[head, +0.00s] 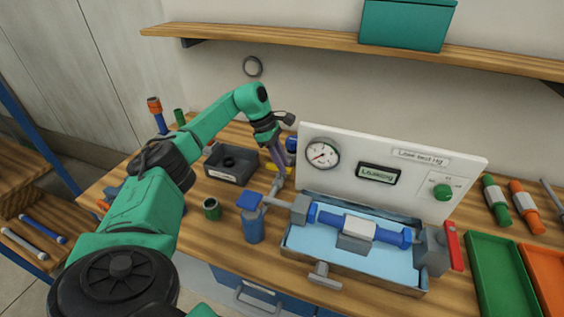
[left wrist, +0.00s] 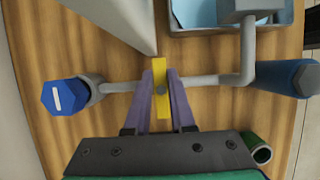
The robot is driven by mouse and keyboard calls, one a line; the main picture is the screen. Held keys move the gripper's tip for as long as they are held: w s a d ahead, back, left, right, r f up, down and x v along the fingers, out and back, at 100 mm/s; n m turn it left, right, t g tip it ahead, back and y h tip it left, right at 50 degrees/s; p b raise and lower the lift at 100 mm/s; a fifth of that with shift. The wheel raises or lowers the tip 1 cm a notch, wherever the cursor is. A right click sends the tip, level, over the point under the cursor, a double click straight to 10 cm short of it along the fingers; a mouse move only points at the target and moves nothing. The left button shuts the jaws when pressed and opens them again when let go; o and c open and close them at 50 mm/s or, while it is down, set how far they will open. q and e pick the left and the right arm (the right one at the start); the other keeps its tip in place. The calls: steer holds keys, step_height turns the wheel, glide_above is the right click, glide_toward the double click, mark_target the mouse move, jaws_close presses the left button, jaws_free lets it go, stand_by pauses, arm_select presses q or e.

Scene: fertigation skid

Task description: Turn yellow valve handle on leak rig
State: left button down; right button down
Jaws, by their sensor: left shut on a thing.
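The leak rig (head: 380,160) is a white upright panel with a round gauge and a small display reading "Leaking", behind a tray (head: 350,275) holding a blue pipe (head: 345,225). The yellow valve handle (left wrist: 160,108) sits on a thin grey pipe left of the tray. In the left wrist view it lies lengthwise between the purple fingers of my left gripper (left wrist: 160,82), which is shut on it. In the head view my left gripper (head: 277,165) reaches down beside the panel's left edge and partly hides the handle. My right gripper is not in view.
A blue-capped fitting (left wrist: 62,97) and a blue cylinder (head: 254,226) flank the handle. A dark bin (head: 230,165) and green cup (head: 211,209) stand to the left. A red lever (head: 453,245) and a green tray (head: 500,275) are at right. A shelf (head: 300,38) runs above.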

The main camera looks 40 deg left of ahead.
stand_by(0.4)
arm_select(q)
steer(key=c, duration=0.8)
jaws_free()
steer(key=shift+o, duration=0.2)
steer(key=shift+a+r, duration=0.15)
steer(key=shift+r, duration=0.25)
steer(key=v, duration=1.3)
steer(key=shift+r, duration=0.35)
steer(key=shift+s, duration=0.1)
